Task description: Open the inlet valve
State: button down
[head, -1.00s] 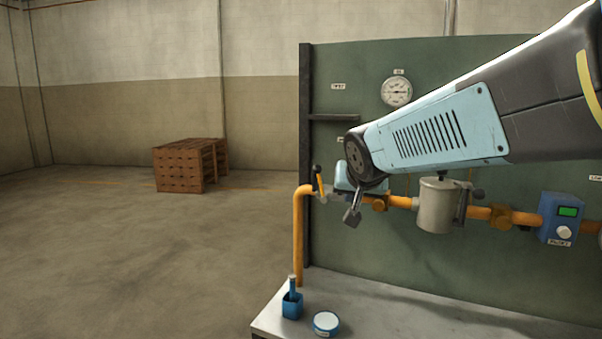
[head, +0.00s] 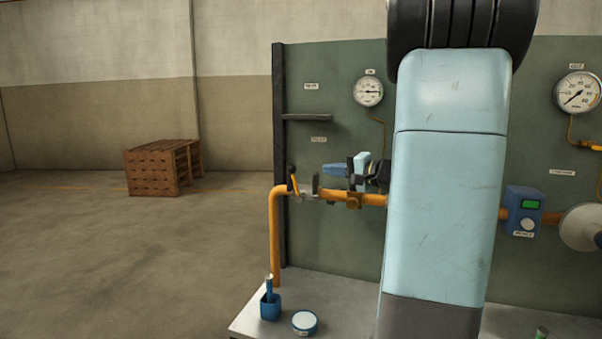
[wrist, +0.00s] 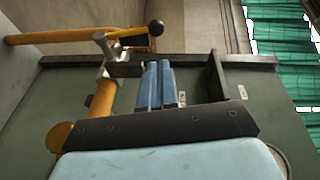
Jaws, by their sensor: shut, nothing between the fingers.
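The inlet valve is at the left end of the orange pipe, by its bend. Its yellow lever (head: 294,184) with a black knob stands nearly upright, across the pipe, in the head view. The lever also shows at the top of the wrist view (wrist: 130,32), its knob to the right. My gripper (head: 324,169) is right of the lever and points left, apart from it. In the wrist view its blue fingers (wrist: 158,66) lie together with nothing between them, below the knob in the picture.
A dark shelf bracket (head: 307,117) juts from the green panel above my gripper. A round gauge (head: 368,91) is up and right. My arm hides the panel's middle.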

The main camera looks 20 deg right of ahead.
aim_at(295, 183)
jog(key=w+a+f+y, duration=0.1)
jog(key=w+a, duration=0.4)
jog(key=w, duration=0.2)
jog(key=shift+a+f+m+g+y, duration=0.15)
jog(key=shift+f+m+g+y, duration=0.15)
jog(key=shift+g+y, duration=0.1)
dwell(0.3)
jog(key=shift+w+a, duration=0.1)
